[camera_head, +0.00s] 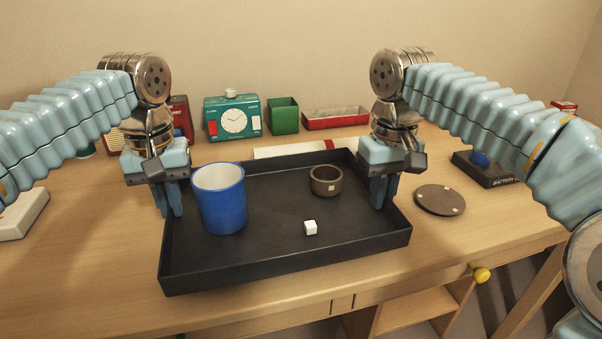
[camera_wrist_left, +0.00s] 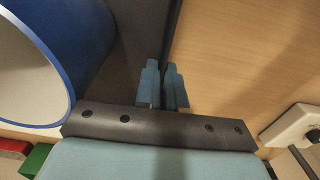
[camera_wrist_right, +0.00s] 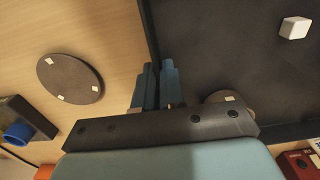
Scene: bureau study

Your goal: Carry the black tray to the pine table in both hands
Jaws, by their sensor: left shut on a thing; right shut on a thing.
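The black tray (camera_head: 270,248) is at the middle of the wooden desk, near its front edge. A blue cup (camera_head: 222,205) stands on its left part, a small brown bowl (camera_head: 326,181) toward its back right, and a white cube (camera_head: 310,228) nearer the front. My left gripper (camera_head: 174,200) is shut on the tray's left wall; the wall also shows between its fingers in the left wrist view (camera_wrist_left: 164,85). My right gripper (camera_head: 384,190) is shut on the right wall, seen too in the right wrist view (camera_wrist_right: 155,85). I cannot tell whether the tray touches the desk. No pine table is identifiable apart from this desk.
Behind the tray are a teal clock (camera_head: 232,119), a green box (camera_head: 283,116) and a red tray (camera_head: 335,118). A brown round disc (camera_head: 440,200) lies right of the tray, with a dark battery box (camera_head: 486,170) beyond. A yellow knob (camera_head: 481,275) sticks out at the desk front.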

